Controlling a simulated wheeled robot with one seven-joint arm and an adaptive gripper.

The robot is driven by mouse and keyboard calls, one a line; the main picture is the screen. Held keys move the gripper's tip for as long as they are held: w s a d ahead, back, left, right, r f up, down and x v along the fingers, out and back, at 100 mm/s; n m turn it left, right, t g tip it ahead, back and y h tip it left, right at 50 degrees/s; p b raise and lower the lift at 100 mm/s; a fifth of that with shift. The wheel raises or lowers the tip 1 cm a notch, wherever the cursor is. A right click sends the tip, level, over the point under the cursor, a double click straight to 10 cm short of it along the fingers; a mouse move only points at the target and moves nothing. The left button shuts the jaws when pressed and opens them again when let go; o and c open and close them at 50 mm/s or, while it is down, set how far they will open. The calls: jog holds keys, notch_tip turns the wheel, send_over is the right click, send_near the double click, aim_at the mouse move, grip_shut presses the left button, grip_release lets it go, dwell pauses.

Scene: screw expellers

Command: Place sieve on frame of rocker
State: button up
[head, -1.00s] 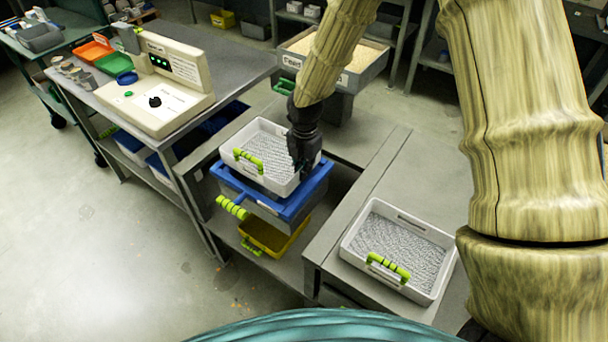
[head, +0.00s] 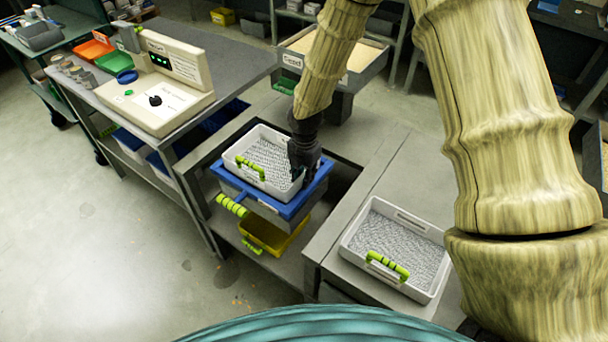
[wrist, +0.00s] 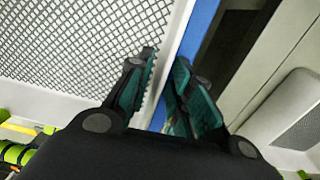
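A white sieve (head: 270,158) with a grey mesh floor and a green handle sits in or just over the blue frame (head: 287,211) of the rocker. It looks about level. My gripper (head: 303,167) is at its right wall. In the wrist view my gripper's fingers (wrist: 164,62) converge on the sieve's white wall, one on the mesh side and one on the blue side. The sieve's mesh (wrist: 90,40) fills the upper left there. The gripper hides part of the sieve's right side, so I cannot tell whether it is fully seated there.
A second white sieve (head: 436,268) with a green handle rests on the grey bench at right. A yellow tray (head: 268,236) is below the blue frame. A control box (head: 165,85) stands on the left table. A sand-filled tray (head: 372,62) is behind.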

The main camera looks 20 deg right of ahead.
jog(key=shift+r, duration=0.1)
notch_tip(320, 180, up, 12)
jog(key=shift+s+b, duration=0.15)
jog(key=shift+b, duration=0.3)
dwell(0.4)
jog(key=shift+d, duration=0.1)
dwell(1.1)
